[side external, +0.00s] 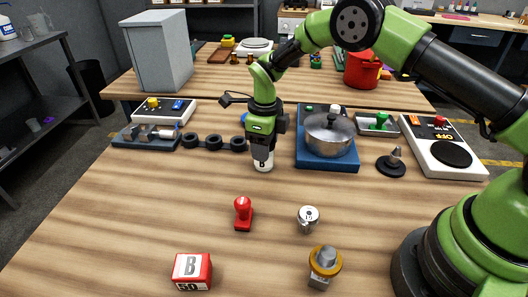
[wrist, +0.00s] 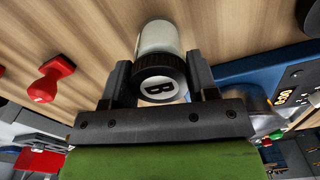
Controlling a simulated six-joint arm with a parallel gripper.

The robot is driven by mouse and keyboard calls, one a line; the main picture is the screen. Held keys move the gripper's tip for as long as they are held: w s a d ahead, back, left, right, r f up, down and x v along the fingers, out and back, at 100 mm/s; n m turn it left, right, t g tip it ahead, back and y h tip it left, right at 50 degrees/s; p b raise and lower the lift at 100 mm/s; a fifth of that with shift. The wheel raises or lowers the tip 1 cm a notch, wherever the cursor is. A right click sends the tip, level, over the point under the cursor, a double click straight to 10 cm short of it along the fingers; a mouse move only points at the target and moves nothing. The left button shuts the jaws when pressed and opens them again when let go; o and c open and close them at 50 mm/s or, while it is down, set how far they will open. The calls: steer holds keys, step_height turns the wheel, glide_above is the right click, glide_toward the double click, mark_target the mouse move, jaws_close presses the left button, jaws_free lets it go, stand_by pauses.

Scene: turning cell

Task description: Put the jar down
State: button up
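The jar (side external: 263,164) is small and white, with a black lid marked with a B, which shows in the wrist view (wrist: 158,40). My gripper (side external: 262,149) points down over it near the middle of the table. In the wrist view its two fingers (wrist: 160,70) lie on either side of the black lid and appear closed on it. The jar is upright in the side view. Its base is at or very near the table top; I cannot tell whether it touches.
A blue board with a silver pot (side external: 328,138) stands close to the right. Black rings (side external: 212,143) lie to the left.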

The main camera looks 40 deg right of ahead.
steer(key=c, duration=0.5)
step_height(320, 180, up, 10)
steer(key=shift+f, duration=0.1)
steer(key=shift+s+d+r, duration=0.2)
steer(key=shift+s+d, duration=0.1)
steer(key=s+d, duration=0.3)
steer(key=s, duration=0.6)
steer(key=s+d, duration=0.4)
steer(key=s, duration=0.5)
steer(key=shift+n, duration=0.4)
steer(key=f, duration=1)
steer(key=shift+w+a, duration=0.1)
steer(key=shift+a, duration=0.15)
